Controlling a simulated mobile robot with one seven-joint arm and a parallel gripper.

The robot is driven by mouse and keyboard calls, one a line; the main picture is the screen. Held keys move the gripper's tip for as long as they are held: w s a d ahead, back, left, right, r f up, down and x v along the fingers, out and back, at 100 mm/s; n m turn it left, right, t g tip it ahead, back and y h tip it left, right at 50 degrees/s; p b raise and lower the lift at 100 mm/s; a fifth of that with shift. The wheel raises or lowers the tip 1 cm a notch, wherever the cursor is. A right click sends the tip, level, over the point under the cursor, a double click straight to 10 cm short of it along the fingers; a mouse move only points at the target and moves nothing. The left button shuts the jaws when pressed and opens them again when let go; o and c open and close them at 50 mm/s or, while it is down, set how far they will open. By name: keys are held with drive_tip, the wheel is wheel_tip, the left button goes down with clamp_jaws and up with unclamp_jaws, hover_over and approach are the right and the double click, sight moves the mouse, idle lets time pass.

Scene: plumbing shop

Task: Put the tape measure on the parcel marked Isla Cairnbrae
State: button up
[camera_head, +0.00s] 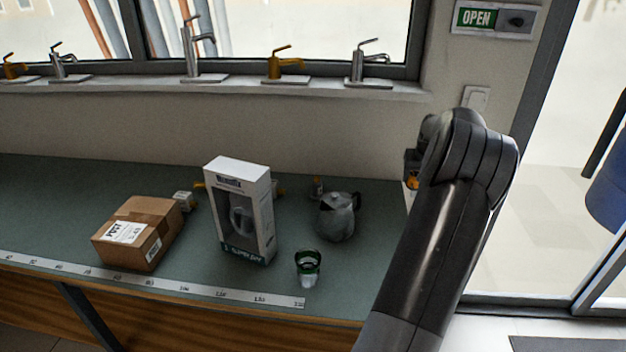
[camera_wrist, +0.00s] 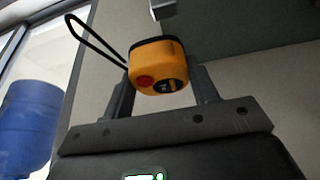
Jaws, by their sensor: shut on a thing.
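The tape measure (camera_wrist: 157,68) is orange and black with a red button and a dark strap loop. My gripper (camera_wrist: 161,78) is shut on it, with a finger on each side. In the head view my gripper is mostly hidden behind my arm, and a bit of orange (camera_head: 412,183) shows at the right end of the counter. A brown cardboard parcel (camera_head: 158,211) with white labels sits on the left part of the counter, far from my gripper. One label reads POST; I cannot read a name on it.
On the green counter (camera_head: 60,200), a tall white appliance box (camera_head: 262,200) stands right of the parcel. A grey metal jug (camera_head: 336,218) and a green-rimmed glass (camera_head: 308,268) are further right. A ruler strip (camera_head: 200,291) runs along the front edge.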

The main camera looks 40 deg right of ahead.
wheel_tip(320, 180, up, 22)
drive_tip(key=w+a+n+t+y, duration=0.1)
drive_tip(key=w+a+n, duration=0.3)
drive_tip(key=w+a, duration=1.15)
drive_tip(key=n+y, duration=0.4)
drive_tip(key=n, duration=0.5)
hover_over(132, 222)
drive_tip(key=s+d, duration=0.1)
drive_tip(key=s, duration=0.1)
drive_tip(key=f, duration=1.8)
drive_tip(key=shift+d+f, duration=0.1)
drive_tip(key=shift+d, duration=0.1)
drive_tip(key=shift+w+a+f, duration=0.2)
drive_tip(key=shift+a+f, duration=0.1)
drive_tip(key=shift+a, duration=0.1)
drive_tip(key=shift+f, duration=1.9)
